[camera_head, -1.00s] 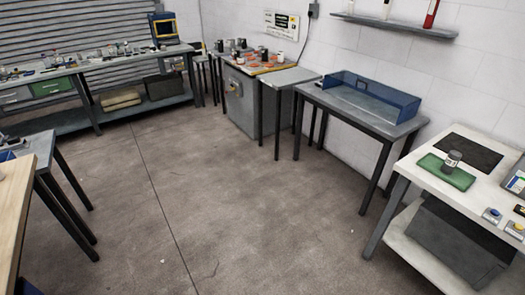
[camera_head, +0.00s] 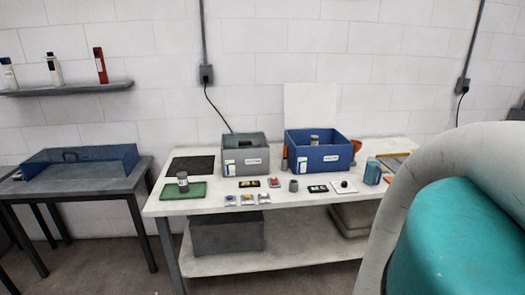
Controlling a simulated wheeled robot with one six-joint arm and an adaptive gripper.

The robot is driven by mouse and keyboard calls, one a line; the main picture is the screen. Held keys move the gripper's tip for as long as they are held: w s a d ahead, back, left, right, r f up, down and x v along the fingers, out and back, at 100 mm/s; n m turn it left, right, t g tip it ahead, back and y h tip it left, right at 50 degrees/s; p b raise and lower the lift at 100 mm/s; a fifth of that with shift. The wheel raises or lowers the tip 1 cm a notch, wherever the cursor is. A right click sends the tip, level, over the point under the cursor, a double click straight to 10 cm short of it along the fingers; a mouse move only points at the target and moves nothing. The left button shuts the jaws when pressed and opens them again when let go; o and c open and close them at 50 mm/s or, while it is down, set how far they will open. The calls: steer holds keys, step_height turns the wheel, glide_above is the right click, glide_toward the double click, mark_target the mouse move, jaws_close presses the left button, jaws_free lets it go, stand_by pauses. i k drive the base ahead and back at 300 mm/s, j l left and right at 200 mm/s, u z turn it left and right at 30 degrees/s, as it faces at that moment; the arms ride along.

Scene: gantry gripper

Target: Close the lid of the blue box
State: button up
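The blue box (camera_head: 318,158) stands on the white table (camera_head: 155,207), toward the back and right of the grey box. It has a pale label on its front. A grey cylindrical item (camera_head: 314,141) shows at its open top. A white upright panel (camera_head: 310,108) rises behind the box; it looks like the lid standing open. My gripper is not in view. A large teal and grey part of my own arm fills the lower right of the picture and hides the table's right end.
A grey box (camera_head: 245,159) stands left of the blue box. A blue open tray (camera_head: 80,168) sits on the left table. Floor is free at lower left.

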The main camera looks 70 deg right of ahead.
mark_target(306, 105)
steer(key=z, duration=2.3)
steer(key=i+j, duration=0.4)
steer(key=i+u, duration=0.05)
steer(key=i, duration=0.05)
